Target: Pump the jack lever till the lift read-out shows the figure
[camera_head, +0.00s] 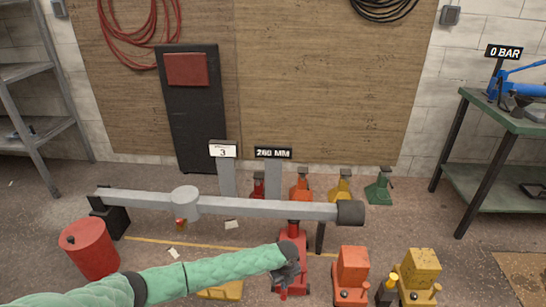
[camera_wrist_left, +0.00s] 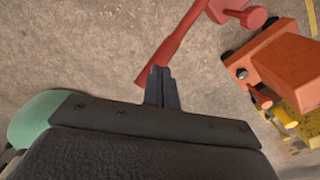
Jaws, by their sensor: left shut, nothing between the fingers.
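The red jack (camera_head: 293,243) stands under the long grey beam (camera_head: 265,208), and its top is at or close to the beam's underside. The lift read-out (camera_head: 273,153) shows 260 MM. A white card (camera_head: 223,150) beside it shows 3. My left gripper (camera_head: 287,274) is in front of the jack, low down, and partly hides it. In the left wrist view its fingers (camera_wrist_left: 160,75) are shut together and empty. The red jack lever (camera_wrist_left: 180,45) runs down to just beside the fingertips; I cannot tell whether they touch. My right gripper is not in view.
An orange jack (camera_head: 351,272) and a yellow one (camera_head: 419,273) stand to the right. A red drum (camera_head: 89,248) stands at left. Several coloured stands line the back. A green bench (camera_head: 515,122) with a 0 BAR sign is at far right.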

